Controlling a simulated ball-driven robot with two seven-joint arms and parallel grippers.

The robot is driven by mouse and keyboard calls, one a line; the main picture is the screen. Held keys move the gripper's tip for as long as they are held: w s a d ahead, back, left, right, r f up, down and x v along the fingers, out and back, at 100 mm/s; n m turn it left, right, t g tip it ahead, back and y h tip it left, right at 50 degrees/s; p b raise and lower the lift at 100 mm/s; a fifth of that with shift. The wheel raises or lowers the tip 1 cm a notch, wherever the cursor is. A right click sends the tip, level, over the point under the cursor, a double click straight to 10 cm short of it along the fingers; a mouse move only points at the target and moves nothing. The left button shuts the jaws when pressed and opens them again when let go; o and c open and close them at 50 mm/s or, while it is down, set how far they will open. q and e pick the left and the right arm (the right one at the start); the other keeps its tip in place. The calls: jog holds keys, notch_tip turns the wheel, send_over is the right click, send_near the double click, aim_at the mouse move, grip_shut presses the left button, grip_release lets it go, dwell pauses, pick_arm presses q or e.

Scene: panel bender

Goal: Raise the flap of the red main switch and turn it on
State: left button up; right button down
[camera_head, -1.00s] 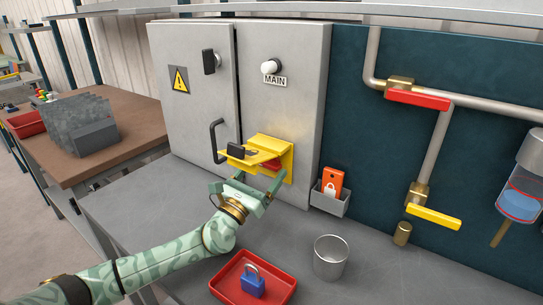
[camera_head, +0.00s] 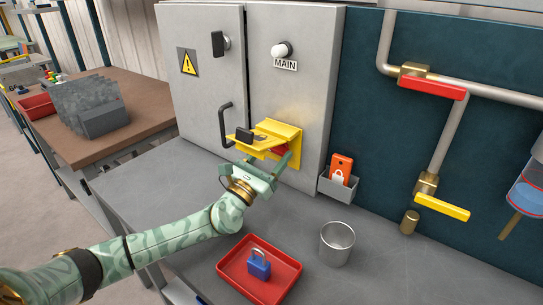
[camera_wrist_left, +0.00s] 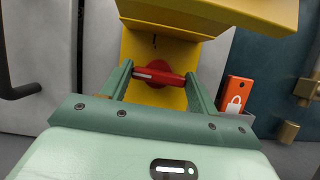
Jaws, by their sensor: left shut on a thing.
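The red main switch (camera_wrist_left: 158,76) sits on a yellow plate on the grey cabinet. In the left wrist view its handle lies about horizontal, with a pale mark at its left end. The yellow flap (camera_head: 258,141) is raised and sticks out from the plate above the switch. My left gripper (camera_wrist_left: 159,80) is under the flap, its two fingers shut on the two ends of the red handle. In the head view the left gripper (camera_head: 270,163) and flap hide most of the switch. My right gripper is not in view.
A "MAIN" label (camera_head: 285,65) and white lamp are above the switch. A black cabinet handle (camera_head: 226,126) is to the left. An orange tag (camera_head: 341,168) stands in a grey holder at right. A red tray (camera_head: 231,272) with a blue padlock (camera_head: 259,267) and a metal cup (camera_head: 337,243) are on the bench.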

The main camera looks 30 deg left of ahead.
pick_arm(q)
jog(key=m+h+b, duration=0.2)
jog(key=m, duration=0.2)
jog(key=shift+f+m+g, duration=0.1)
jog(key=shift+m+g, duration=0.3)
jog(key=shift+a+m+g+h+b, duration=0.1)
jog(key=shift+m+g+h+b, duration=0.3)
jog(key=shift+m, duration=0.7)
jog(key=shift+m+g+h+b, duration=0.1)
jog(key=shift+m+h+b, duration=0.5)
jog(key=shift+m, duration=0.5)
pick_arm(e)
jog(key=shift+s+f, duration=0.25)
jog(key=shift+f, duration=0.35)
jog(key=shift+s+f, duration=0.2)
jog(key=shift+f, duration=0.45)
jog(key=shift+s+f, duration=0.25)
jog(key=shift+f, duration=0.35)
pick_arm(q)
jog(key=o, duration=1)
jog(key=shift+r, duration=0.2)
jog(key=v, duration=0.7)
jog(key=shift+s+a, duration=0.15)
jog(key=shift+s, duration=0.05)
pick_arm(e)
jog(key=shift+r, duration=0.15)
